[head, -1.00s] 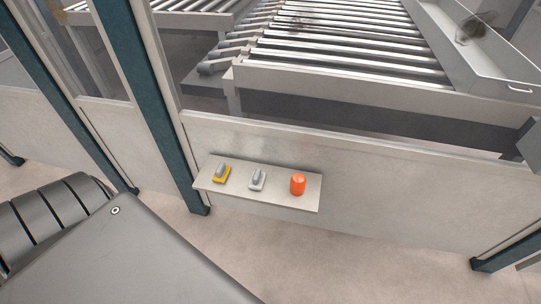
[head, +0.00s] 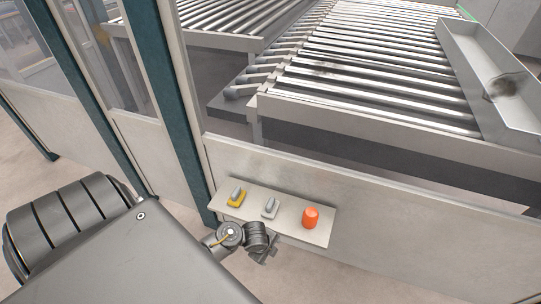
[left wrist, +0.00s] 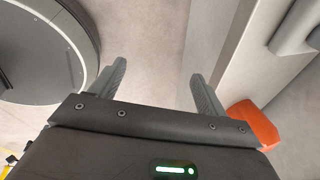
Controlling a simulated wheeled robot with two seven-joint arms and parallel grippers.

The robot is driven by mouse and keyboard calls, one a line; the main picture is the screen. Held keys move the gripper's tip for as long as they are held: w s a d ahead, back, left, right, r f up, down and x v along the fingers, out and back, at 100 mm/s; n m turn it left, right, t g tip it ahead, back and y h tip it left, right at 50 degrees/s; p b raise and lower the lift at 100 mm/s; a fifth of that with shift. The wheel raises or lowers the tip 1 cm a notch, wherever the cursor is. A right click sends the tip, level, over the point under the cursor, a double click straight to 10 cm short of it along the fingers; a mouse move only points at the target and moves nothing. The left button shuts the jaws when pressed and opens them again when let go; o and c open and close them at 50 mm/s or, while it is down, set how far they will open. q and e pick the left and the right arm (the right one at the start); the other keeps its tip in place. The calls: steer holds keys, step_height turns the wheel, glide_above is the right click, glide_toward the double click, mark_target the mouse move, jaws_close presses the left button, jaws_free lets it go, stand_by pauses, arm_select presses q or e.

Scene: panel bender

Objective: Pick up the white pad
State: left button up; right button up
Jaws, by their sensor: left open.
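The white pad (head: 269,214), with a grey grip on top, lies on a narrow ledge (head: 289,224) between a yellow pad and an orange cylinder. My left gripper (head: 266,257) is in front of and below the ledge, apart from the pad. In the left wrist view its two fingers (left wrist: 162,82) are spread, with only floor between them. A grey rounded part at the top right of that view cannot be identified for certain. My right gripper is not in view.
The yellow pad (head: 235,199) with a grey grip is left of the white pad. The orange cylinder (head: 310,217) stands to its right and also shows in the left wrist view (left wrist: 255,125). A wall panel (head: 400,205) and teal post (head: 172,100) border the ledge; a roller conveyor (head: 350,75) lies behind.

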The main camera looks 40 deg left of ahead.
arm_select(q)
steer(key=w+a+r+m+y, duration=0.1)
steer(key=w+a+r+m, duration=0.3)
steer(key=w+r+m, duration=0.4)
steer(key=m+t+y+p, duration=0.1)
steer(key=m, duration=0.6)
glide_toward(271, 202)
steer(key=f, duration=0.1)
steer(key=b+x, duration=0.3)
steer(key=x, duration=0.3)
steer(key=shift+w+d, duration=0.1)
steer(key=shift+a+b+x, duration=0.15)
steer(key=shift+b+x, duration=0.45)
steer(key=shift+x, duration=0.8)
steer(key=shift+a+b+x, duration=0.1)
steer(key=shift+b+x, duration=0.5)
steer(key=shift+x, duration=0.75)
steer(key=shift+r, duration=0.1)
steer(key=c, duration=1)
steer(key=shift+r, duration=0.1)
steer(key=shift+c, duration=0.2)
